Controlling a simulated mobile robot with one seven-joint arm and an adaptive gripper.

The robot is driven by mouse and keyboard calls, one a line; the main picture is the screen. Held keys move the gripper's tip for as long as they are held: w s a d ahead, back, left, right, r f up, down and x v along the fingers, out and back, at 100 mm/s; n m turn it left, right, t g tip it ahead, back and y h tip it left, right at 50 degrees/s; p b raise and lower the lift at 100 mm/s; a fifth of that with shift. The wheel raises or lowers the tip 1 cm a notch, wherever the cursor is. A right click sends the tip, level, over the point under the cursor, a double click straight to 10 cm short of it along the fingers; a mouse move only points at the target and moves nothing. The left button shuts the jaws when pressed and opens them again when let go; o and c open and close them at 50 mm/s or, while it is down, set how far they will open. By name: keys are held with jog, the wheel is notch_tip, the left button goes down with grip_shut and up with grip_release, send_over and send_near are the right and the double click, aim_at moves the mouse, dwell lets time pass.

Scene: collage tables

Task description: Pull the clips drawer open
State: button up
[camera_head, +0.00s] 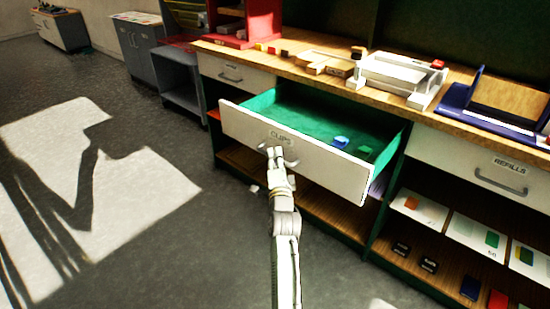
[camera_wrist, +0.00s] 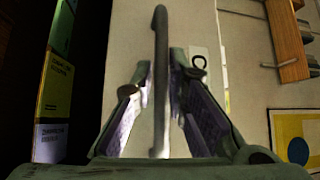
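The clips drawer (camera_head: 315,158) is a white-fronted drawer with a green interior, labelled CLIPS. It stands pulled well out from the cabinet. A blue piece (camera_head: 341,142) and a few small green pieces lie inside it. Its curved metal handle (camera_head: 291,163) is partly hidden by my gripper (camera_head: 274,152) in the head view. In the wrist view the handle (camera_wrist: 160,85) runs between the two fingers of my gripper (camera_wrist: 160,68), whose tips close in on it from both sides. The drawer front fills the background there.
The wooden counter (camera_head: 305,40) above carries blocks, a white device (camera_head: 393,75) and a blue tray (camera_head: 490,105). A shut refills drawer (camera_head: 487,168) is at right, another shut drawer (camera_head: 236,74) at left. Open shelves lie below. The grey floor at left is clear.

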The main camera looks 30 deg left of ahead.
jog(key=o, duration=0.3)
jog(key=shift+s, duration=0.1)
jog(key=v, duration=1.2)
jog(key=shift+r, duration=0.1)
